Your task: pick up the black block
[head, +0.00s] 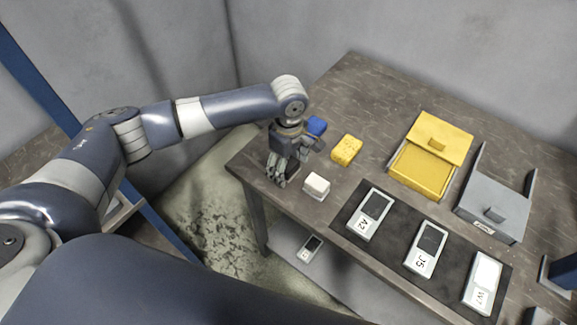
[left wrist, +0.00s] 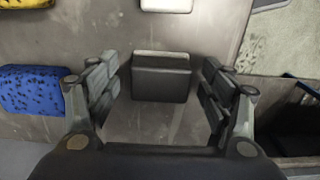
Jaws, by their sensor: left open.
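The black block (left wrist: 160,84) lies on the table in the left wrist view, with a pale strip along its far edge. My left gripper (left wrist: 160,92) is open, with one finger on each side of the block and a visible gap on both sides. I cannot tell how far the fingertips are above the table. In the head view my left gripper (head: 279,177) points down near the table's left corner, and the block is hidden or indistinguishable behind its dark fingers. My right gripper does not show.
A white block (head: 316,185), a blue sponge (head: 316,126) and a yellow sponge (head: 347,150) lie close to the gripper. Farther right are a yellow box (head: 420,183), a grey bin (head: 493,205) and a black mat (head: 395,239) with labelled devices. The table's back is clear.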

